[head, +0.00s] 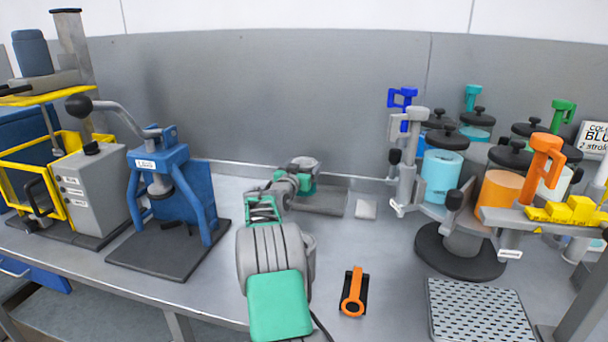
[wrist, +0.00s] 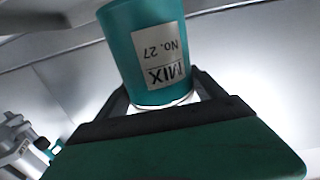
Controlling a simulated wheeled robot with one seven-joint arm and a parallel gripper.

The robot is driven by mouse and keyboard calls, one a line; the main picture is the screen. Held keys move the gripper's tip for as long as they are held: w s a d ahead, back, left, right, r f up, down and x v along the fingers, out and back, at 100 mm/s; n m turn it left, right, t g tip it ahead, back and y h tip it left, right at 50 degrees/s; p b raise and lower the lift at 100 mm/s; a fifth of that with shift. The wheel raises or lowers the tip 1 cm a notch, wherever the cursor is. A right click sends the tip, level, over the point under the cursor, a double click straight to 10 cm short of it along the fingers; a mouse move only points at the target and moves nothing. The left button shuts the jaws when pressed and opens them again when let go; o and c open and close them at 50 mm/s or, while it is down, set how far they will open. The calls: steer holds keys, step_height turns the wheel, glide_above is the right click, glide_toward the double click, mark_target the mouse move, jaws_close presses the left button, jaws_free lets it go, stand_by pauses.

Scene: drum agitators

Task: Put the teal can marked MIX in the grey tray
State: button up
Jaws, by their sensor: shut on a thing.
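The teal can (wrist: 150,45) with a white label reading MIX No. 27 is between the fingers of my gripper (wrist: 162,92) in the wrist view. My gripper is shut on it, and the label appears upside down there. In the head view my arm reaches toward the back of the bench, and its far end hides most of the can. A flat darker grey area, which looks like the grey tray (head: 337,201), lies beside and partly behind the arm's end. I cannot tell whether the can touches it.
A blue press (head: 172,190) stands left. A carousel (head: 460,242) with several coloured cans and clamps stands right. An orange-handled tool (head: 353,294) and a perforated plate (head: 480,312) lie at the front. A small pale block (head: 366,209) is right of the tray.

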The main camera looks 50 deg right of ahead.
steer(key=shift+w+d+f, duration=0.1)
steer(key=shift+d+f, duration=0.05)
steer(key=shift+f, duration=1.45)
steer(key=shift+f, duration=0.2)
steer(key=o, duration=2.1)
steer(key=shift+c, duration=0.2)
steer(key=shift+r, duration=0.25)
steer(key=b+v, duration=0.1)
steer(key=v, duration=1.1)
steer(key=shift+f+b, duration=0.15)
steer(key=shift+b, duration=0.15)
